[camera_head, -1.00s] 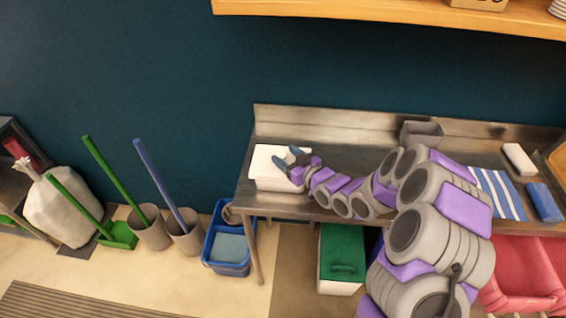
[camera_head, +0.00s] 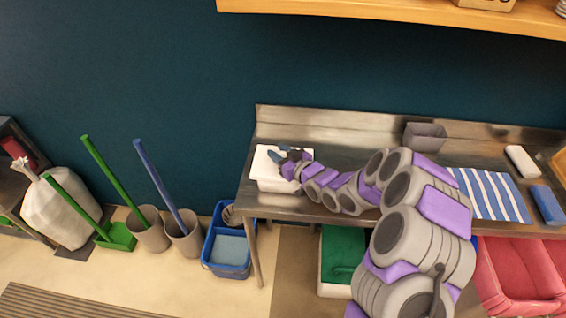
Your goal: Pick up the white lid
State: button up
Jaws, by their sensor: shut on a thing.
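The white lid (camera_head: 266,168) sits on top of a white container (camera_head: 270,184) at the left end of the steel table (camera_head: 330,212). My gripper (camera_head: 277,155) is over the lid, its dark fingertips pointing left. It is shut on the lid, though the fingers and arm hide the exact contact. The lid looks level and close to the container; I cannot tell whether there is a gap under it.
A grey bin (camera_head: 425,137), a striped cloth (camera_head: 490,194), a white block (camera_head: 521,160) and a blue block (camera_head: 546,204) are on the right of the table. A wooden shelf (camera_head: 400,22) hangs above. A blue bucket (camera_head: 228,240) stands on the floor at left.

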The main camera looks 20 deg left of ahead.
jog(key=shift+c, duration=1.4)
jog(key=shift+d, duration=0.3)
jog(key=shift+c, duration=0.6)
jog(key=shift+r, duration=0.1)
jog(key=shift+a+r, duration=0.1)
jog(key=shift+r, duration=0.3)
notch_tip(320, 180, up, 3)
jog(key=shift+s+f+p, duration=0.1)
jog(key=shift+p, duration=0.6)
jog(key=s+d+r+p, duration=0.1)
jog(key=s+d+p, duration=0.4)
jog(key=s+d, duration=0.5)
jog(key=shift+s+d+r, duration=0.2)
jog(key=shift+s+d, duration=0.05)
jog(key=shift+s, duration=0.65)
